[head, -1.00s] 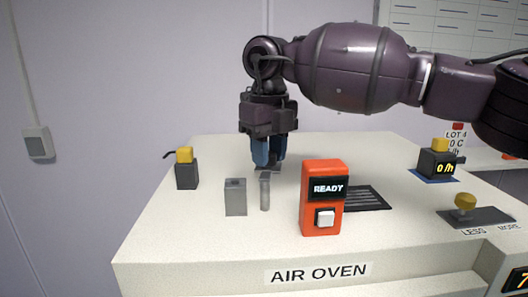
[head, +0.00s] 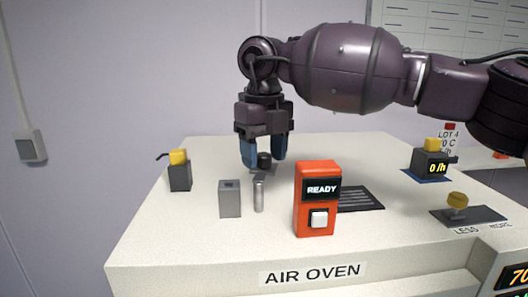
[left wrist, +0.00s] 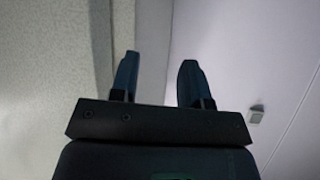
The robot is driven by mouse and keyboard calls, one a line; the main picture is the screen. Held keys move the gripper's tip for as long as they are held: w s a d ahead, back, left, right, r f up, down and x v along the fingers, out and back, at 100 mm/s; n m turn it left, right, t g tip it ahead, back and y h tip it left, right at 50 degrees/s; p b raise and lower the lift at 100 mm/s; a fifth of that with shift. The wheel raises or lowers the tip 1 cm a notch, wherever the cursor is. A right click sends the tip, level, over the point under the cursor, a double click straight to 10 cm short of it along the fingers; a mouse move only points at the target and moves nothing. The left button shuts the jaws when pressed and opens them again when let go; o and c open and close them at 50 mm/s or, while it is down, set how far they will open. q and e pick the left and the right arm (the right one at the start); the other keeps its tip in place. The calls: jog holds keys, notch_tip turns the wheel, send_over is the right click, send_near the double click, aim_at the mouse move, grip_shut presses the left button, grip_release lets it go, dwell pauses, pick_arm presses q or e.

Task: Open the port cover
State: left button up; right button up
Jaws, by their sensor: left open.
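A small black round cap (head: 264,160), which looks like the port cover, sits on a grey plate on top of the white air oven (head: 150,245). My right gripper (head: 263,163) points straight down from above. Its blue fingers are apart, one on each side of the cap. I cannot tell whether either finger touches it. My left gripper (left wrist: 157,75) shows only in the left wrist view, open and empty, with the pale wall behind it.
A grey block (head: 230,199), a silver cylinder (head: 259,194) and an orange READY box (head: 316,200) stand in front of the cap. A black vent grille (head: 360,199) lies to the right. A yellow-topped dark block (head: 180,172) stands at the left.

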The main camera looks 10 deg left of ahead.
aim_at(264, 154)
notch_tip(264, 154, up, 11)
dwell(0.7)
jog(key=shift+f, duration=0.1)
jog(key=shift+s+f, duration=0.1)
